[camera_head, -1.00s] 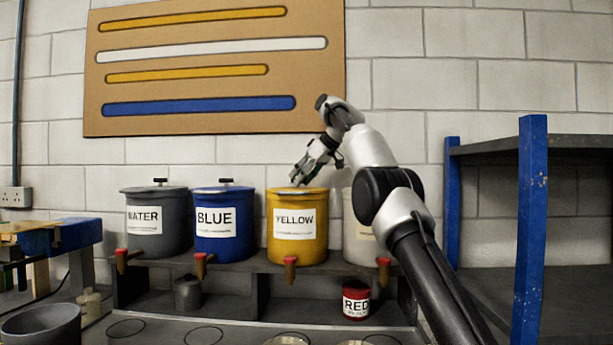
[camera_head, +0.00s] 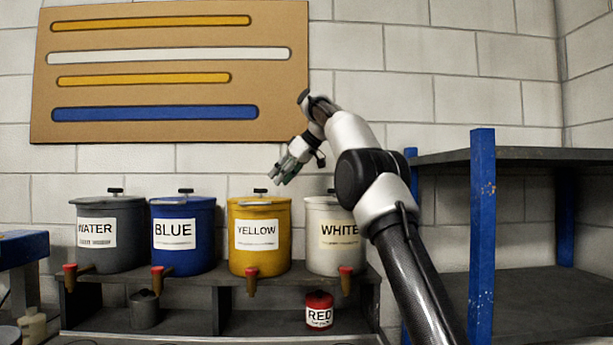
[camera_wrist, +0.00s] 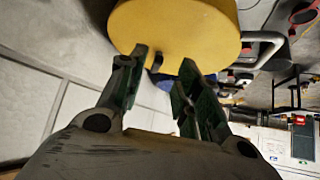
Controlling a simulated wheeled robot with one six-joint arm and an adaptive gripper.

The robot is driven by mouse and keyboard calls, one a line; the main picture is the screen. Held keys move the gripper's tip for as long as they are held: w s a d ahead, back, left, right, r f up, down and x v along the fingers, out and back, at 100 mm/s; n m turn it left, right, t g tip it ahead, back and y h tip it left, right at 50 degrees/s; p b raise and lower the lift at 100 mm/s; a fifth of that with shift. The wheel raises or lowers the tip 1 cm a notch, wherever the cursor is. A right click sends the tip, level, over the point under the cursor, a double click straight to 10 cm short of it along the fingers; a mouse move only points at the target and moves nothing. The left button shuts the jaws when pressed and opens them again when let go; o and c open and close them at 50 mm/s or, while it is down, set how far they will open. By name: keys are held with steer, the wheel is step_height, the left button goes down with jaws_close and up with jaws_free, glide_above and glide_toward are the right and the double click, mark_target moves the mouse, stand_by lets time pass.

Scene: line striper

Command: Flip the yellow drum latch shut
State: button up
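The yellow drum (camera_head: 259,240) stands on the dark shelf, third from the left, with a lid and a dark knob on top. Its yellow lid also fills the top of the wrist view (camera_wrist: 185,25). A small dark piece, perhaps the latch (camera_wrist: 156,62), shows at the lid's edge between the fingers; I cannot tell its position. My gripper (camera_head: 280,176) hangs above and slightly right of the yellow drum, pointing down to the left. In the wrist view its green fingers (camera_wrist: 160,75) are apart, with nothing clearly held.
The grey water drum (camera_head: 125,255), blue drum (camera_head: 185,255) and white drum (camera_head: 335,258) stand in the same row. Red-topped taps stick out in front. A small red can (camera_head: 319,308) sits below. A blue-posted rack (camera_head: 482,230) stands right; the wall is close behind.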

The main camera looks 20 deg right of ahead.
steer(key=s+d, duration=0.6)
steer(key=shift+s, duration=0.2)
